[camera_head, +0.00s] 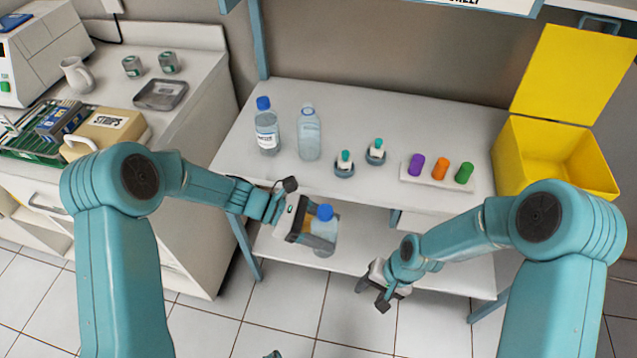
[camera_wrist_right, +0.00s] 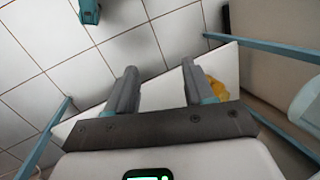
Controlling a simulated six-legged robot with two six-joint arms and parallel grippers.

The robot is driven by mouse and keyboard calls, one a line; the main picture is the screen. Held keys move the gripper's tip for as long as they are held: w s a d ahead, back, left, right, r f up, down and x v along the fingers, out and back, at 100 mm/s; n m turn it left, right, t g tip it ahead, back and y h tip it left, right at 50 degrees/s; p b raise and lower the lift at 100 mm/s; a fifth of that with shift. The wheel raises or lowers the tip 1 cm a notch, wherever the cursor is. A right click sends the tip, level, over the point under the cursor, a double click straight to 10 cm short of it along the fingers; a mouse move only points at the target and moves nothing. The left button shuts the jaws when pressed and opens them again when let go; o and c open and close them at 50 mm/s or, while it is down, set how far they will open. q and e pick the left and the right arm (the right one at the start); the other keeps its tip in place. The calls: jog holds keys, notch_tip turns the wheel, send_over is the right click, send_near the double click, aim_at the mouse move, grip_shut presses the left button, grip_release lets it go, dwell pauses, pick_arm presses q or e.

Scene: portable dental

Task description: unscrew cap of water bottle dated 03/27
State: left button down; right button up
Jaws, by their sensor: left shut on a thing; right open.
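My left gripper (camera_head: 298,222) is shut on a clear water bottle (camera_head: 324,236) with a blue cap (camera_head: 325,212). It holds the bottle roughly upright in front of the table's front edge, above the lower shelf. No date can be read on it. My right gripper (camera_head: 383,288) is open and empty, lower and to the right of the held bottle, pointing down. In the right wrist view its two fingers (camera_wrist_right: 160,88) stand apart with nothing between them. A labelled blue-capped bottle (camera_head: 266,127) and a clear bottle (camera_head: 309,133) stand on the table.
The white table (camera_head: 370,100) also bears two small teal-topped bottles (camera_head: 344,160) and a rack (camera_head: 441,180) with purple, orange and green items. An open yellow bin (camera_head: 550,160) is at the right. A counter (camera_head: 205,70) with trays stands at the left.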

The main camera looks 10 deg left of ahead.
jog(key=w+a+r+h, duration=0.1)
jog(key=w+a+r, duration=0.2)
jog(key=w+r, duration=0.4)
notch_tip(320, 180, up, 24)
jog(key=m+h, duration=0.3)
send_over(321, 210)
jog(key=shift+r+t, duration=0.15)
jog(key=shift+t, duration=0.25)
notch_tip(321, 210, down, 8)
jog(key=shift+r, duration=0.15)
